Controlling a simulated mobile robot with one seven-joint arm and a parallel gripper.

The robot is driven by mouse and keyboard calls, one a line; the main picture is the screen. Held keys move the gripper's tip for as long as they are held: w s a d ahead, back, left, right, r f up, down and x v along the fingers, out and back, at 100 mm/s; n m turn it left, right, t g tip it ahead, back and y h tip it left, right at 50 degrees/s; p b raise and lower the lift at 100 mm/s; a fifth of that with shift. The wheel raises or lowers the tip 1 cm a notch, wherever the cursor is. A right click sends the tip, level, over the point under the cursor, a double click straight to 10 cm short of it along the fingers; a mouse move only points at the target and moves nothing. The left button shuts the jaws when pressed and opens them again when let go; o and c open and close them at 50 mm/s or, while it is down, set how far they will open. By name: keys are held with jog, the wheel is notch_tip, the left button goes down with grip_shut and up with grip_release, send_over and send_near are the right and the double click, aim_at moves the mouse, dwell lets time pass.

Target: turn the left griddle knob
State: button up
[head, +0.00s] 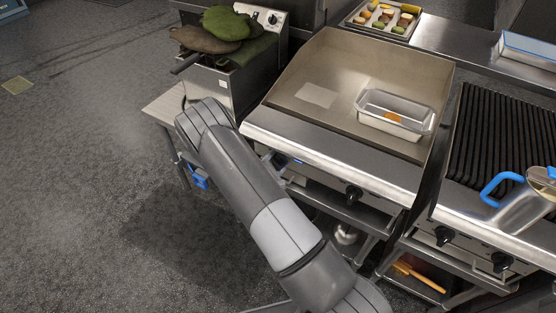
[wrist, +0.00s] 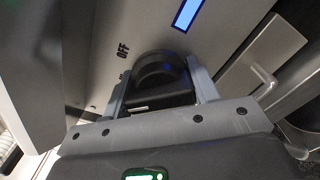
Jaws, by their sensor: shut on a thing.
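In the wrist view the left griddle knob (wrist: 158,66) is black and round, mounted on the steel front panel beside a printed "OFF" mark. My gripper (wrist: 160,84) has one finger on each side of the knob and is shut on it. The knob's pointer and exact angle are hard to make out. In the head view the griddle (head: 325,75) stands in the middle, and my arm hides most of the left knob's place on its front panel. The griddle's other knob (head: 354,194) shows further right.
A metal pan (head: 394,115) sits on the griddle. A ribbed grill (head: 505,140) with its own knobs stands at right, with a blue-handled item (head: 503,187) on its front. A fryer (head: 225,82) with green mitts (head: 235,25) stands at left. Open floor lies at left.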

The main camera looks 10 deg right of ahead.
jog(key=m, duration=0.4)
jog(key=shift+m, duration=1.8)
jog(key=shift+f, duration=0.1)
jog(key=o, duration=1)
jog(key=v, duration=1.1)
jog(key=shift+w, duration=0.1)
